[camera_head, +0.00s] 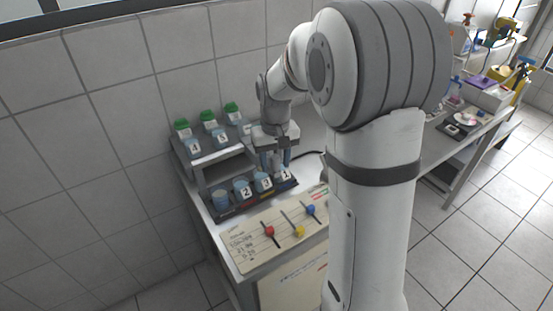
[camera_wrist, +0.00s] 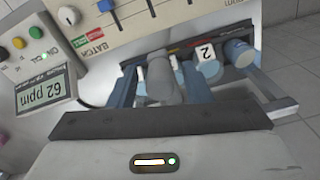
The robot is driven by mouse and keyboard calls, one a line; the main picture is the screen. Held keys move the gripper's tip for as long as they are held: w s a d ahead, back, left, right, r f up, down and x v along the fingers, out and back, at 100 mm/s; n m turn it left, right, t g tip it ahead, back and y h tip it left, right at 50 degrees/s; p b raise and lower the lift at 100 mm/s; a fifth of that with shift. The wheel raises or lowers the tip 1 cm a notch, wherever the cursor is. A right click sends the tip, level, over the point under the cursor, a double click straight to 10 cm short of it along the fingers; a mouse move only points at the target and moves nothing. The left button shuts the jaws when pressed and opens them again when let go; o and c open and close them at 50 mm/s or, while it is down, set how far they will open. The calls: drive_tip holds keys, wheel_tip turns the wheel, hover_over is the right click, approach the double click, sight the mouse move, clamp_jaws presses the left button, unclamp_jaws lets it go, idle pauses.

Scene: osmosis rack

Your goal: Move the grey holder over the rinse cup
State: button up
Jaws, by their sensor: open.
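My gripper (camera_head: 276,160) is open over the right end of the dark lower tray (camera_head: 239,208). In the wrist view its two blue-grey fingers (camera_wrist: 158,69) stand on either side of a grey cylindrical piece, possibly the grey holder (camera_wrist: 161,82). I cannot tell whether they touch it. In the tray stand blue cups labelled 2 (camera_head: 243,190), 3 (camera_head: 263,183) and 1 (camera_head: 284,175). Cup 2 also shows in the wrist view (camera_wrist: 207,62). A cup without a visible number, possibly the rinse cup (camera_head: 221,200), stands at the tray's left end; a matching cup shows in the wrist view (camera_wrist: 238,52).
A raised shelf behind the tray holds several green-capped bottles (camera_head: 208,116) and numbered cups (camera_head: 193,148). A slider panel (camera_head: 278,234) lies in front. A meter reading 62 ppm (camera_wrist: 45,91) is beside my gripper. The tiled wall is close behind.

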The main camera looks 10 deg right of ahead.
drive_tip(key=shift+c, duration=0.5)
clamp_jaws()
